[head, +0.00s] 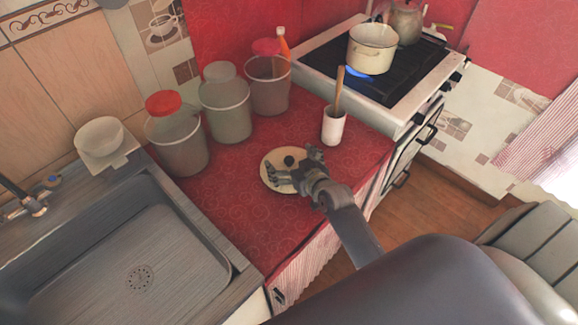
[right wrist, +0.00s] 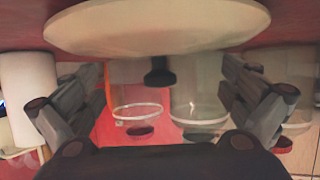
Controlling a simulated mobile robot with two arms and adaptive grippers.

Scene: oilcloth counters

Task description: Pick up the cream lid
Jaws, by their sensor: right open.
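The cream lid (head: 273,163) is a round, flat disc with a dark knob (head: 289,160) on top, lying on the red oilcloth counter (head: 245,215). My right gripper (head: 294,168) is low over the lid's near right part, its fingers reaching towards the knob. In the right wrist view, which is upside down, the lid (right wrist: 155,30) crosses the top and its knob (right wrist: 158,72) shows between the open fingers (right wrist: 162,76). The knob has a clear gap to both fingers. My left gripper is in neither view.
Several tubs stand behind the lid, including one with a red lid (head: 165,102). A white cup (head: 333,128) with a wooden utensil stands right of the lid. The stove (head: 420,95) carries a cream pot (head: 372,50) over a blue flame. The sink (head: 130,260) is at left.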

